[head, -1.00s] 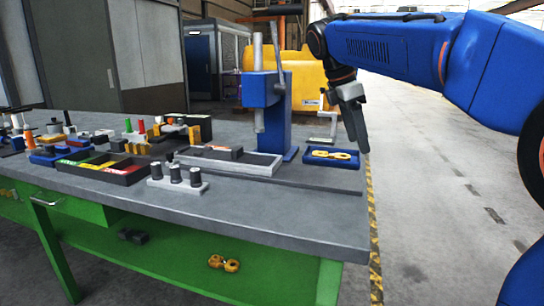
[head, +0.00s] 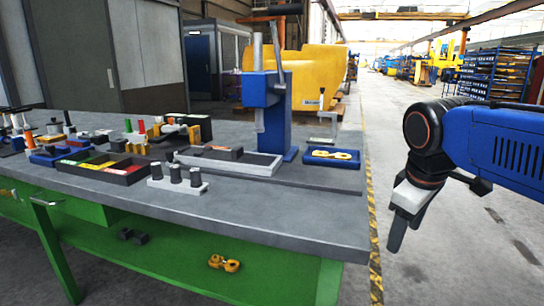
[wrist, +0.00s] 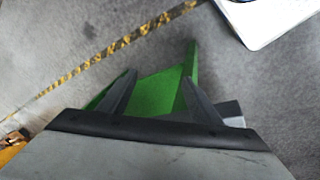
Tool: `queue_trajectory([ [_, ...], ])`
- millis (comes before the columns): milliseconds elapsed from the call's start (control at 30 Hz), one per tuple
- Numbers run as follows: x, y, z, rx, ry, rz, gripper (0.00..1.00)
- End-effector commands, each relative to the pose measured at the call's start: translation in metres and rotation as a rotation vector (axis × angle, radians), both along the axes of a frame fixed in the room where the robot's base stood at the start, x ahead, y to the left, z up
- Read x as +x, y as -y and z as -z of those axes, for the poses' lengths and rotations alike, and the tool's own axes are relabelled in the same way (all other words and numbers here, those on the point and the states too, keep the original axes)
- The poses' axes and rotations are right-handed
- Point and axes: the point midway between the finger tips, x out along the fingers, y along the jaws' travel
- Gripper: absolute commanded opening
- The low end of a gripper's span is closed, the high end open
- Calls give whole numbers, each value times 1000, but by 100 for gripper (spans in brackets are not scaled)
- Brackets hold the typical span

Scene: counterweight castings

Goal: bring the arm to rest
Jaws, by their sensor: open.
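My gripper (head: 402,225) hangs in the air to the right of the workbench, over the open floor, pointing down. Its two fingers also show in the wrist view (wrist: 160,95), spread apart with nothing between them. Beyond the fingers, the wrist view shows the bench's green frame (wrist: 160,92) and grey floor. My blue arm reaches in from the right of the head view.
The grey-topped workbench (head: 230,222) carries a blue press (head: 276,112), a blue tray (head: 332,157) with a yellow part, a three-post block (head: 176,180) and a bin (head: 103,168). Yellow-black floor tape (head: 374,245) runs beside the bench.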

Motion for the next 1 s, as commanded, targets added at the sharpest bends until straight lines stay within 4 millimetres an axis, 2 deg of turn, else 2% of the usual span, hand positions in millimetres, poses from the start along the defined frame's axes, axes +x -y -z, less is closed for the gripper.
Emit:
queue_trajectory([
  [33,-15,3,14,28,20,59,58],
  [300,-75,6,87,200,122,385,58],
  [500,-100,5,124,286,166,544,58],
  [633,-105,5,133,308,177,584,58],
  [1000,-105,5,134,309,178,587,58],
])
